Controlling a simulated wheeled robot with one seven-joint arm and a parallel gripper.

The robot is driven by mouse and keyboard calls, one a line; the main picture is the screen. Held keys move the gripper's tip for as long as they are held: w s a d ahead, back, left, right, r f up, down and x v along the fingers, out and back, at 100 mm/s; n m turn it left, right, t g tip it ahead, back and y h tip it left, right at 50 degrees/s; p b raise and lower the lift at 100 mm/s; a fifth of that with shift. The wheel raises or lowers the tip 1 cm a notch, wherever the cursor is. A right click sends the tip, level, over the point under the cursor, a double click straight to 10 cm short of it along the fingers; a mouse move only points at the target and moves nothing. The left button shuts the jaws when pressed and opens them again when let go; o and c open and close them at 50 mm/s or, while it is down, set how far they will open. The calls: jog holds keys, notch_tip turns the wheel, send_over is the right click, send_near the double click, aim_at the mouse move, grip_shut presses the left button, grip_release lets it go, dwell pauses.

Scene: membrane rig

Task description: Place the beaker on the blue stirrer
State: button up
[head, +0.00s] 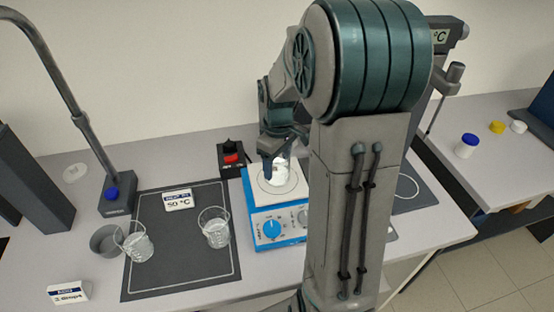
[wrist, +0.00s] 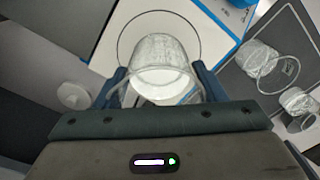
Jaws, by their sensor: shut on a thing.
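The blue stirrer (head: 261,219) stands on the bench in the middle of the head view, with a white top plate and knobs on its front. It also shows in the wrist view, its white plate (wrist: 128,22) marked with a circle. A clear beaker (wrist: 160,58) with whitish contents is between the fingers of my gripper (wrist: 162,92), which is shut on it. In the head view the beaker (head: 279,173) appears over the stirrer's plate, within the circle, partly hidden by my gripper (head: 272,162). I cannot tell whether its base touches the plate.
Two other beakers (head: 137,243) (head: 214,229) stand on a dark mat (head: 180,274) left of the stirrer, with a 50 °C sign (head: 178,200). A black box with a red switch (head: 231,157) sits behind the stirrer. A stand (head: 115,196) rises at left.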

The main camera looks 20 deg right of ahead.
jog(key=shift+f, duration=0.2)
jog(key=o, duration=1.1)
jog(key=shift+o, duration=0.2)
jog(key=shift+r, duration=0.1)
notch_tip(320, 180, up, 11)
jog(key=b, duration=0.1)
jog(key=s+a+f+m+t, duration=0.1)
jog(key=s+a+m+t, duration=0.1)
jog(key=s, duration=0.6)
jog(key=s+a+m+t, duration=0.1)
jog(key=s+a+m, duration=0.2)
jog(key=s+a, duration=0.4)
jog(key=shift+s+a+f+m+t, duration=0.15)
jog(key=shift+s+f+m+t, duration=0.25)
jog(key=shift+s, duration=0.2)
